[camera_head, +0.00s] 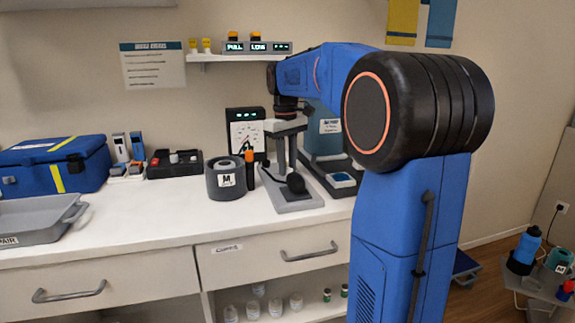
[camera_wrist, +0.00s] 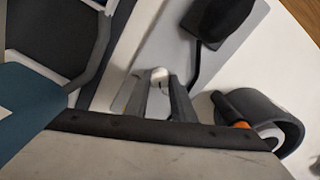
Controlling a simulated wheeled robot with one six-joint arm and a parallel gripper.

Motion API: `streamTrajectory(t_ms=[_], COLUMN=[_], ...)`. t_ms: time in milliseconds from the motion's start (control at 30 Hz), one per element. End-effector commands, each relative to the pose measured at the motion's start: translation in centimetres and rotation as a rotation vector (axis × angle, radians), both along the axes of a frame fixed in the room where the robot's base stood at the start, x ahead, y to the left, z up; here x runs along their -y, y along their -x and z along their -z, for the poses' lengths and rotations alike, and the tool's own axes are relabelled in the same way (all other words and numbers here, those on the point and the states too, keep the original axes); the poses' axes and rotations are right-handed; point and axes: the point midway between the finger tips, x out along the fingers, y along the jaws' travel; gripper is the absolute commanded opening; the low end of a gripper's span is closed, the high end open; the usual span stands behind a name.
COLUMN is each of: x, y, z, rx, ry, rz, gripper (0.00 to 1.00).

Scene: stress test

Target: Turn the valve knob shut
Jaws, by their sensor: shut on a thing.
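A flat grey plate (camera_head: 300,198) lies on the counter below my gripper. A black rounded handle (camera_head: 296,183) on a thin bent rod sits over it. The handle also shows at the top of the wrist view (camera_wrist: 218,18). My gripper (camera_head: 284,160) points down over the back part of the plate. In the wrist view its fingers (camera_wrist: 158,100) close around a small pale rounded part, which I take for the valve knob (camera_wrist: 159,75). The fingers hide most of this part. How far it is turned cannot be seen.
A dark grey cylinder (camera_head: 226,182) marked M stands just left of the plate, with an orange-tipped item beside it. A gauge (camera_head: 247,134) stands behind. A teal machine (camera_head: 325,133) is close on the right.

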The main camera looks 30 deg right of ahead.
Motion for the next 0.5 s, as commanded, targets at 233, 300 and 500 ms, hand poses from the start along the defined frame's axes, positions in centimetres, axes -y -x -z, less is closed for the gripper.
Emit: streamTrajectory(t_ms=[233, 300, 500], x=[0.06, 0.07, 0.12], y=[-0.09, -0.09, -0.11], z=[-0.04, -0.03, -0.02], rx=[0.001, 0.001, 0.0], ry=[0.001, 0.001, 0.0], rz=[0.221, 0.288, 0.478], gripper=[0.0, 0.0, 0.0])
